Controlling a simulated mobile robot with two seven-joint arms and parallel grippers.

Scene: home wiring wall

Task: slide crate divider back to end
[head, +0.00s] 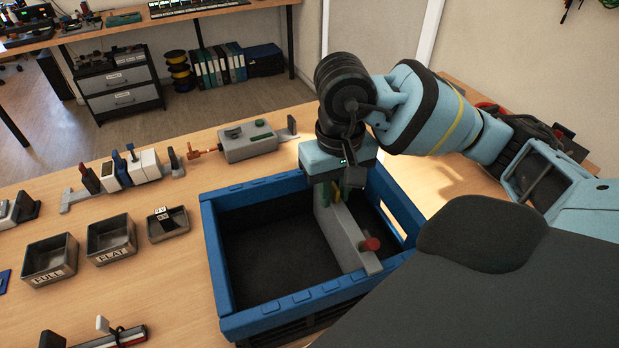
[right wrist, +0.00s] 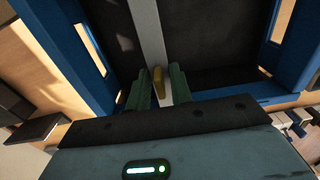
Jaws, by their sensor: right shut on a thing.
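The blue crate (head: 220,255) stands on the wooden table with a dark floor inside. The grey crate divider (head: 347,238) stands in its right half, running from near the far wall toward the near wall, with a red knob (head: 370,244) at its near end. My right gripper (head: 338,196) reaches down over the divider's far part and is shut on its yellow tab (head: 336,190). In the right wrist view the green fingers (right wrist: 163,84) flank the yellow tab (right wrist: 158,82) on the grey divider (right wrist: 147,35). My left gripper is out of view.
Left of the crate are metal trays labelled FULL (head: 50,262) and FLAT (head: 111,242) and a smaller tray (head: 167,225). A grey box device (head: 247,146) lies just behind the crate. The crate's left compartment is empty.

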